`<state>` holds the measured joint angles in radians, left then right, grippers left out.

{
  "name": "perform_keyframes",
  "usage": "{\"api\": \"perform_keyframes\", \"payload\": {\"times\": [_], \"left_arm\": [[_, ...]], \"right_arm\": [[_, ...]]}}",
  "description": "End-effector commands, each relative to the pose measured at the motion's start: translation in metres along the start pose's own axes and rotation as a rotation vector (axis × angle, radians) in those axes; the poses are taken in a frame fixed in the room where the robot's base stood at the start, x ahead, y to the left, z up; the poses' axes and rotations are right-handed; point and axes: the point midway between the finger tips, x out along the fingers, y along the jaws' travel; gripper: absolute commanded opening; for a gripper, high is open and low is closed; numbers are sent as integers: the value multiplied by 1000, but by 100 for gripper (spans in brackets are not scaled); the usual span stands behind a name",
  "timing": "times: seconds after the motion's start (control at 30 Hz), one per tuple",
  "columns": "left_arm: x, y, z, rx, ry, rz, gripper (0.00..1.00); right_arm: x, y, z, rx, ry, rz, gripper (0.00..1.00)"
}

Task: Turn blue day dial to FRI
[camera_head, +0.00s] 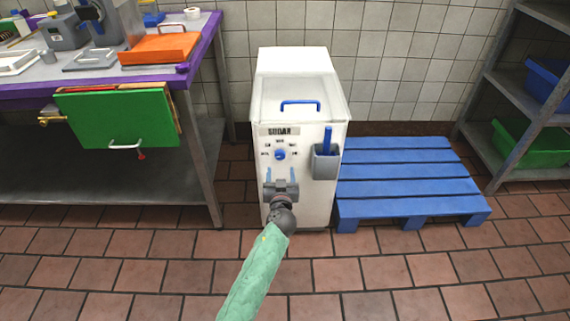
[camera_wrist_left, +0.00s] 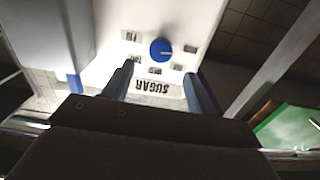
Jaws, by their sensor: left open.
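The blue day dial (camera_head: 280,154) is on the front of a white bin marked SUGAR (camera_head: 310,200), with several small labels around it. In the wrist view, which is upside down, the dial (camera_wrist_left: 161,49) has a white mark toward the label on the picture's right. My left gripper (camera_head: 282,173) is open just below the dial in the head view. In the wrist view its two fingers (camera_wrist_left: 158,82) are spread, apart from the dial, with nothing between them. My right gripper is not in view.
The bin has a blue lid handle (camera_head: 300,103) and a grey side holder (camera_head: 326,161) with a blue-handled tool. A blue pallet (camera_head: 400,180) lies to the right. A purple-edged table (camera_head: 200,50) with a green board (camera_head: 118,118) stands left. The tiled floor in front is clear.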

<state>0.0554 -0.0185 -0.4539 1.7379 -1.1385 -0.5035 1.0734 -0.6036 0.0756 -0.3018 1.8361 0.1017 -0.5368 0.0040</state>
Motion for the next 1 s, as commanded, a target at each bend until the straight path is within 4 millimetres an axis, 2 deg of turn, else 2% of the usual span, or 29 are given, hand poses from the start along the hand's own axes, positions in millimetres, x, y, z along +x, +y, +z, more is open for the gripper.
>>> {"api": "perform_keyframes", "payload": {"times": [0.5, 0.7, 1.0], "left_arm": [[61, -1, -1, 3, -1, 0, 57], [73, -1, 0, 2, -1, 0, 57], [75, -1, 0, 1, -2, -1, 57]], "right_arm": [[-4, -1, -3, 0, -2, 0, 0], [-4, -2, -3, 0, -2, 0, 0], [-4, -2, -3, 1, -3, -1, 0]]}}
